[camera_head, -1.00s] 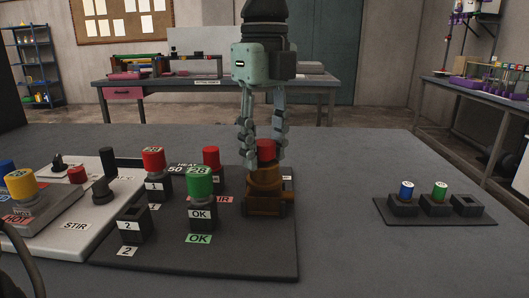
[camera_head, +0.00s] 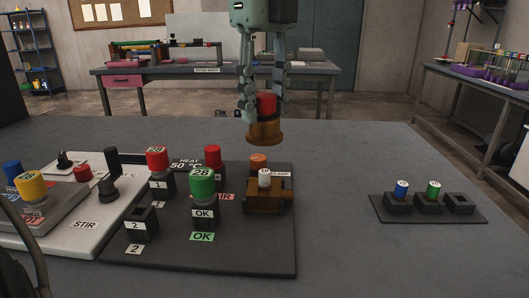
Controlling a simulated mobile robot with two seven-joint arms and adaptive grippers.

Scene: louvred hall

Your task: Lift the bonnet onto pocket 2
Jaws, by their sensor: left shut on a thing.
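The bonnet (camera_head: 264,132) is a brown collar with a red top. My left gripper (camera_head: 264,108) is shut on it and holds it in the air above and slightly behind the brown block (camera_head: 264,200) on the dark board. A white cylinder (camera_head: 264,178) marked 10 now shows in that block. Pocket 2 (camera_head: 142,224) is a square black holder with a "2" label, at the board's front left; it looks empty. My right gripper is not in view.
On the dark board (camera_head: 262,255) stand a green cylinder (camera_head: 202,184) above OK labels and red-topped parts (camera_head: 157,158). A white STIR panel (camera_head: 85,235) lies left. A small rack (camera_head: 430,212) with blue and green caps stands right; the tabletop between is clear.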

